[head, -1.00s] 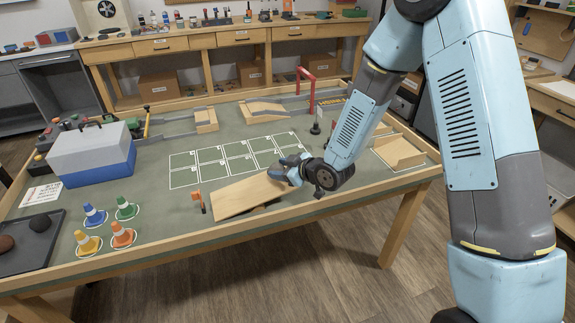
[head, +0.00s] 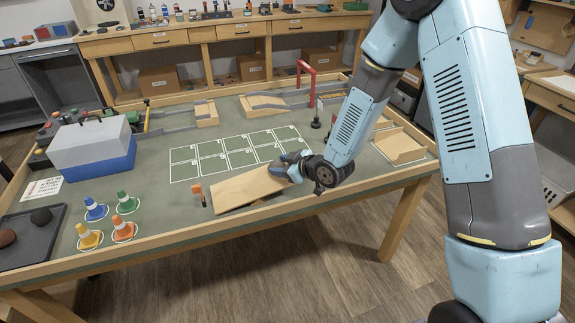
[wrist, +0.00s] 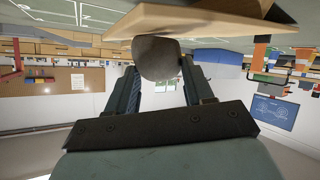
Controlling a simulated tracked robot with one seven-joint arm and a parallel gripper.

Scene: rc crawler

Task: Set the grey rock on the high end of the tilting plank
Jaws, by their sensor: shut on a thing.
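The plank (head: 243,188) lies slanted near the front edge of the table, with its right end at my gripper. My gripper (head: 288,165) is at that right end, pointing left. In the wrist view my gripper (wrist: 158,70) is shut on the grey rock (wrist: 157,57), with a finger on each side. The rock is right against the plank (wrist: 190,17) in that view; I cannot tell whether it bears its weight. In the head view the rock is hidden by the gripper.
A small orange marker (head: 198,193) stands at the plank's left end. Several coloured cones (head: 124,230) stand at the left front. A dark tray (head: 25,255) with two rocks is at far left. A blue-and-white box (head: 95,150) stands behind the cones. A white-lined grid (head: 225,157) lies behind the plank.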

